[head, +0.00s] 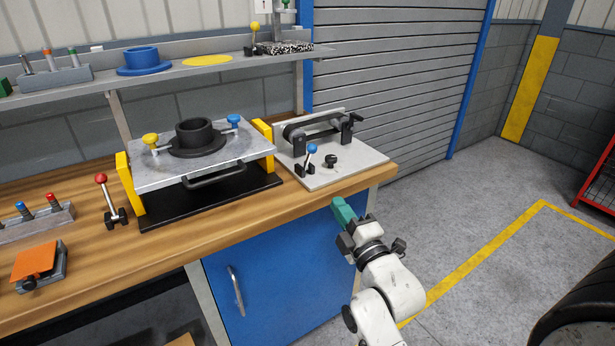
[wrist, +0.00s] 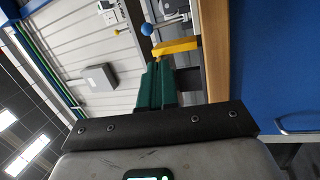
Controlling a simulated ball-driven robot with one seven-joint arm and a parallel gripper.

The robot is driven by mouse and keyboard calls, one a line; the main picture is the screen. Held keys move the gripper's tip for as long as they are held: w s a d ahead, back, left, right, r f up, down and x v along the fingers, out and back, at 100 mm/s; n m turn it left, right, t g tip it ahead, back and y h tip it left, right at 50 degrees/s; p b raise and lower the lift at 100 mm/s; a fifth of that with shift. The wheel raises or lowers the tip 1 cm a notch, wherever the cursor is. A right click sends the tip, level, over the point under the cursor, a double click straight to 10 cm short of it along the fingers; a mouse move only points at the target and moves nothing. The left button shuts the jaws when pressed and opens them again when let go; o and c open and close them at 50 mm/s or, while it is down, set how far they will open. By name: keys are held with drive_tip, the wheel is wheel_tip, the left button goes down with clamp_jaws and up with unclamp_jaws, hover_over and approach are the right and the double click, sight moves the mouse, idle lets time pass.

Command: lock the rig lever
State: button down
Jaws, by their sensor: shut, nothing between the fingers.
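On the grey plate (head: 350,174) at the bench's right end, a belt rig (head: 318,128) stands with a blue-ball lever (head: 311,150) on a black base at its front left. The lever stands roughly upright. A second lever, with a red ball (head: 101,179), stands on the bench left of the clutch fixture. My gripper (head: 343,211), with teal fingers, is shut and empty in front of the bench's right edge, apart from the blue-ball lever. In the wrist view, the shut fingers (wrist: 155,88) point toward a blue ball (wrist: 147,29) on a metal rod beside a yellow bar.
The clutch fixture (head: 150,177) with yellow end blocks stands left of the belt rig. A black knob (head: 330,160) is close right of the blue-ball lever. The shelf (head: 215,67) runs above the bench.

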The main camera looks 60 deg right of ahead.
sight(314, 152)
drive_tip(key=shift+s+d+r+h, duration=0.15)
drive_tip(key=shift+s+r+h, duration=0.35)
drive_tip(key=shift+h, duration=0.1)
drive_tip(key=shift+w, duration=0.2)
drive_tip(key=p+x, duration=0.1)
drive_tip(key=x, duration=0.5)
drive_tip(key=p+x, duration=0.2)
drive_tip(key=x, duration=0.5)
drive_tip(key=shift+s+r, duration=0.1)
drive_tip(key=shift+r, duration=0.15)
drive_tip(key=shift+w+d+p, duration=0.25)
drive_tip(key=shift+w+p, duration=0.1)
drive_tip(key=shift+r, duration=0.1)
